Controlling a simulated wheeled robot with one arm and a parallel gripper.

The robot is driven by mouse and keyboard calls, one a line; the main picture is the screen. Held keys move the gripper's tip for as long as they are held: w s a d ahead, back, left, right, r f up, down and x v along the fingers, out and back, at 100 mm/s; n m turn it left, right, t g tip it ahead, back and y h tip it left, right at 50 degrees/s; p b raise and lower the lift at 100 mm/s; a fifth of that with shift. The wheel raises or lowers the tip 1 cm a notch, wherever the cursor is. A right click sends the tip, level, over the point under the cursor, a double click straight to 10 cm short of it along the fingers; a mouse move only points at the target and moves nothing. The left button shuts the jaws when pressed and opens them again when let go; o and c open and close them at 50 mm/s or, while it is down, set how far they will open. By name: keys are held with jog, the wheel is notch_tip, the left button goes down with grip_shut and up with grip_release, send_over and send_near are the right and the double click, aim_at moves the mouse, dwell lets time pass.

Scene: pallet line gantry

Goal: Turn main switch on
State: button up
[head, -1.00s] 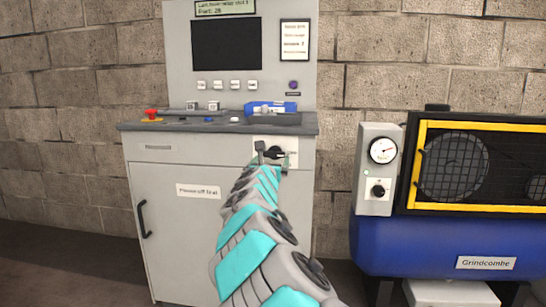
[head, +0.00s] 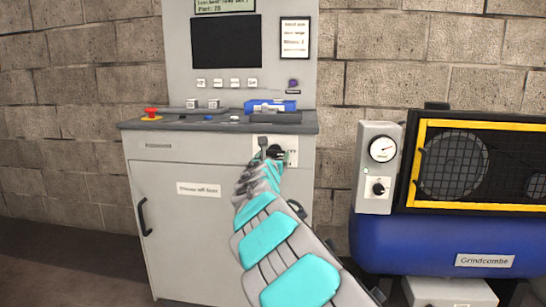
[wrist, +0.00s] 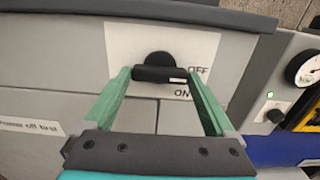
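The main switch is a black rotary knob with a bar handle (wrist: 160,75) on a white plate (wrist: 120,40) marked OFF and ON. It also shows in the head view (head: 276,153), partly hidden by my arm. The bar lies nearly level in the wrist view. The white mark at its right end lies between the OFF and ON labels, just below OFF. My gripper (wrist: 159,74) has its green fingers at the two ends of the bar and appears shut on it. The fingertips are hard to make out in the head view.
The switch is on the front of a grey cabinet (head: 185,240), under its worktop edge. A red emergency button (head: 151,113) and blue item (head: 270,105) are on top. A blue compressor (head: 450,235) with a gauge panel (head: 376,190) stands close on the right.

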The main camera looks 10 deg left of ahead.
jog(key=c, duration=0.7)
jog(key=shift+c, duration=0.2)
jog(key=shift+m, duration=0.3)
jog(key=m+b, duration=0.2)
jog(key=m, duration=0.1)
jog(key=shift+m, duration=0.3)
jog(key=m+b, duration=0.3)
jog(key=m, duration=0.1)
jog(key=shift+f+m, duration=0.1)
jog(key=shift+m, duration=0.2)
jog(key=m+b, duration=0.2)
jog(key=m, duration=0.1)
jog(key=shift+m, duration=0.3)
jog(key=shift+m+b, duration=2.2)
jog(key=shift+m, duration=0.5)
jog(key=shift+d, duration=0.1)
